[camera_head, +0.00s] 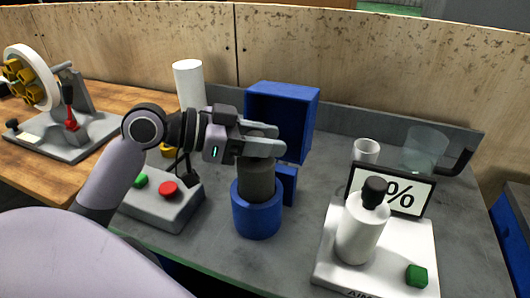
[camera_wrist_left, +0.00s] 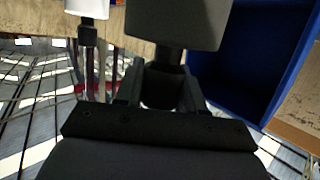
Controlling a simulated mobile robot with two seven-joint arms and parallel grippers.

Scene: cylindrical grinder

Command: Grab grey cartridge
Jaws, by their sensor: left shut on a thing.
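The grey cartridge (camera_head: 257,181) is a dark cylinder standing upright, its lower end hidden inside a blue round holder (camera_head: 256,220). My left gripper (camera_head: 264,143) reaches in from the left and is shut on the cartridge at its top. In the left wrist view the cartridge's wide dark body (camera_wrist_left: 180,22) fills the top middle, and its narrower neck sits between the fingers of my left gripper (camera_wrist_left: 162,88). My right gripper is in neither view.
A blue open box (camera_head: 301,112) stands just behind the gripper. A control box with red button (camera_head: 169,189) is left of the holder. A white device (camera_head: 330,270) bearing a white bottle (camera_head: 360,232) is at right. A white cylinder (camera_head: 189,84) stands behind my arm.

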